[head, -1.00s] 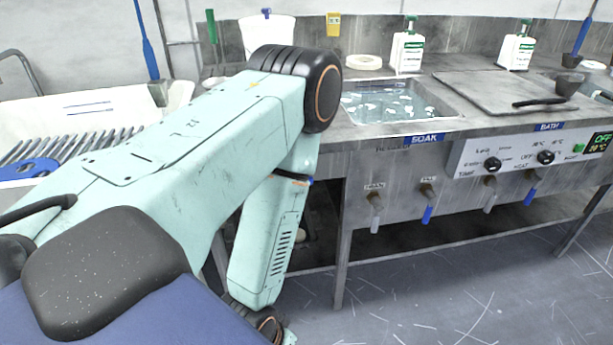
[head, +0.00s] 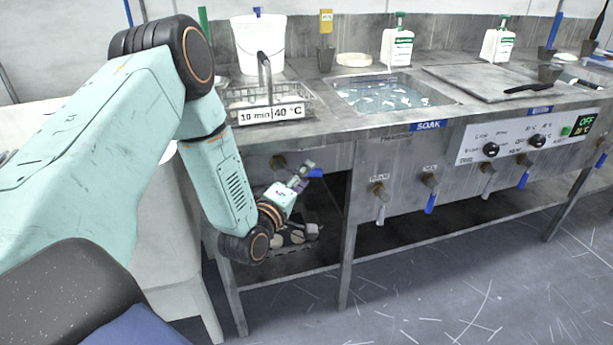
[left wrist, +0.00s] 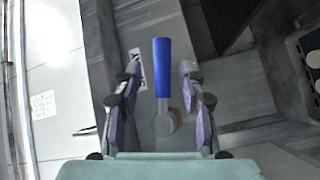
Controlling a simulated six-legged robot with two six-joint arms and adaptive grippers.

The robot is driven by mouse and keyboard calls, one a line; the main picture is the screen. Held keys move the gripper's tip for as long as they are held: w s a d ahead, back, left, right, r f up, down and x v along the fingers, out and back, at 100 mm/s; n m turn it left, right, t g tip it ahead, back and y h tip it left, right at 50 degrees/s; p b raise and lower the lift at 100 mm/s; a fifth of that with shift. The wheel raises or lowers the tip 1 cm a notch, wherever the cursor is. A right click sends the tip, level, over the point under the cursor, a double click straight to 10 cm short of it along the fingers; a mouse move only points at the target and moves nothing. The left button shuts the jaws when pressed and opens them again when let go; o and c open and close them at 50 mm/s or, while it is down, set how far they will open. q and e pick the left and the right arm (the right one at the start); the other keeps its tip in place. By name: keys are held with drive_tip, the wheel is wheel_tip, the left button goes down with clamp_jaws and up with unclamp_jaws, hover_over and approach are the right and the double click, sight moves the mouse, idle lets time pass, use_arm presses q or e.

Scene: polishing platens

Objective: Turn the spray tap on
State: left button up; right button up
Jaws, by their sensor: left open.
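A tap with a blue lever (head: 316,172) is on the bench front at the left, below the tray with the "10 min 40 °C" label. In the left wrist view the blue lever (left wrist: 162,67) stands between the spread fingers of my left gripper (left wrist: 160,78), with gaps on both sides. The gripper is open and holds nothing. My right gripper is not in view.
A grey-handled tap (head: 381,206) and a blue-handled tap (head: 431,198) hang below the soak basin (head: 440,97), with more taps farther right. A labelled wire tray (head: 240,100) and a white bucket (head: 259,45) sit above. A bench leg (head: 346,240) stands right of my gripper.

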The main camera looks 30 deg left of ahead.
use_arm(q)
drive_tip(key=shift+w+a+f, duration=0.15)
drive_tip(key=shift+w, duration=0.4)
drive_tip(key=shift+w+a+f, duration=0.1)
drive_tip(key=shift+w, duration=0.65)
drive_tip(key=shift+w+d+r, duration=0.1)
drive_tip(key=shift+d+r, duration=0.05)
drive_tip(key=shift+c, duration=1)
clamp_jaws()
